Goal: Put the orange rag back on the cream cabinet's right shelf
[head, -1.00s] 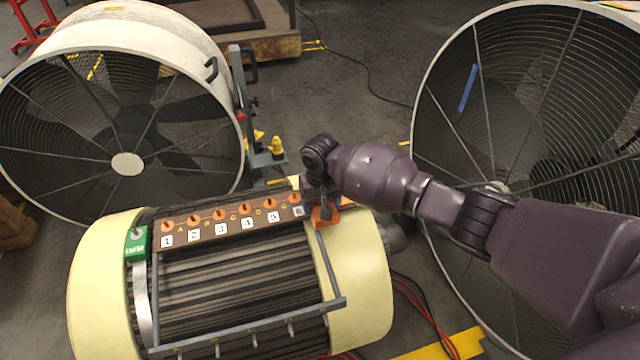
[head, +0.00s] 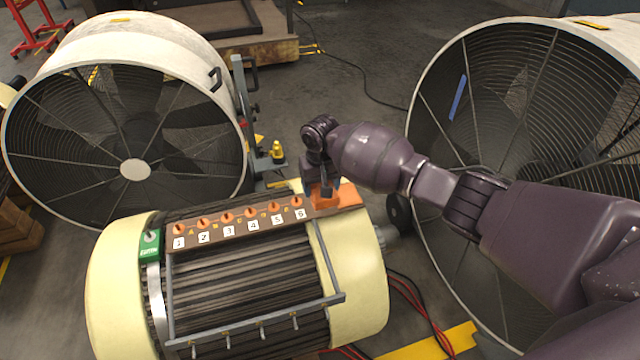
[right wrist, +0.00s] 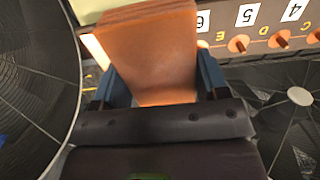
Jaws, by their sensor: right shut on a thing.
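The orange rag (head: 327,202) is a folded orange block at the right end of the numbered strip, over the cream right end of the cream cabinet (head: 350,260). My right gripper (head: 322,188) is shut on it from above. In the right wrist view the rag (right wrist: 150,50) fills the space between the two blue-grey fingers of the gripper (right wrist: 158,88). I cannot tell whether the rag touches the surface beneath it. The cabinet is a drum-like body with cream ends and a dark ribbed middle. My left gripper is not in view.
The strip (head: 240,222) carries several orange knobs and number labels. A grey rail with pegs (head: 260,321) runs along the cabinet's front. Large caged fans stand at the left (head: 135,170) and right (head: 500,140). Red cables (head: 415,305) lie on the floor at the right.

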